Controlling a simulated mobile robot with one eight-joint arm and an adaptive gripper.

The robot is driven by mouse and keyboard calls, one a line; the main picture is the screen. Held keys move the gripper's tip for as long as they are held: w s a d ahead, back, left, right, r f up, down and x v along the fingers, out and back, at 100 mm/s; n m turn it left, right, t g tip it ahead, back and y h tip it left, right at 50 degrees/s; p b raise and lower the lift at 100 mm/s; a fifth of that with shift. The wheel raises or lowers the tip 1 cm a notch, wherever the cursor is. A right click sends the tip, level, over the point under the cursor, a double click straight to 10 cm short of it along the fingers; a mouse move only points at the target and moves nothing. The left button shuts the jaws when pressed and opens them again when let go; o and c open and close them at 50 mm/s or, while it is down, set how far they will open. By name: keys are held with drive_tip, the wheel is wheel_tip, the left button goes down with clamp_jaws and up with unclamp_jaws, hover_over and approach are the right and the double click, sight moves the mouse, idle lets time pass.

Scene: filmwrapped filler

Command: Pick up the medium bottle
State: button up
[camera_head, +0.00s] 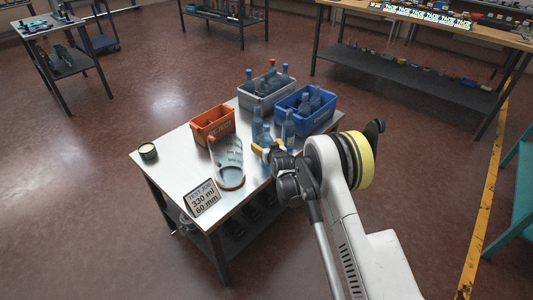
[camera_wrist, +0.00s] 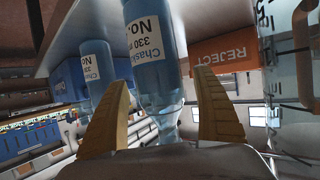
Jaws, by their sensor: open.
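Several clear blue bottles stand on the metal table, among them one at the left (camera_head: 257,122) and one at the right (camera_head: 288,130). Their sizes are hard to compare, so I cannot tell which is the medium one. My gripper (camera_head: 262,150) is at the near side of this group, with its yellow fingers open. In the wrist view, a bottle labelled "Chaska No." and "330" (camera_wrist: 150,45) lies in line with the gap between my open fingers (camera_wrist: 163,80). I cannot tell whether they touch it. A second labelled bottle (camera_wrist: 97,70) is left of it.
An orange reject bin (camera_head: 212,122), a grey crate of bottles (camera_head: 265,98) and a blue crate of bottles (camera_head: 304,122) stand behind. A clear vessel (camera_head: 228,165), a sign reading 330 ml and 60 mm (camera_head: 202,198) and a small tin (camera_head: 148,151) are on the left.

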sight(269, 136)
drive_tip(key=shift+r, duration=0.1)
drive_tip(key=c, duration=1.5)
drive_tip(key=shift+r+p, duration=0.4)
drive_tip(key=shift+r, duration=0.1)
drive_tip(key=r+p, duration=0.1)
drive_tip(key=r, duration=0.1)
drive_tip(key=r+p, duration=0.1)
drive_tip(key=r, duration=0.1)
drive_tip(key=shift+s+d, duration=0.15)
drive_tip(key=shift+d, duration=0.25)
drive_tip(key=s+d+r+p, duration=0.2)
drive_tip(key=s+d+r, duration=0.5)
drive_tip(key=d+r, duration=0.25)
drive_tip(key=s+d+r+p, duration=0.2)
drive_tip(key=s+d+r, duration=0.5)
drive_tip(key=d+r, duration=0.25)
drive_tip(key=v, duration=1.8)
drive_tip(key=shift+r, duration=0.45)
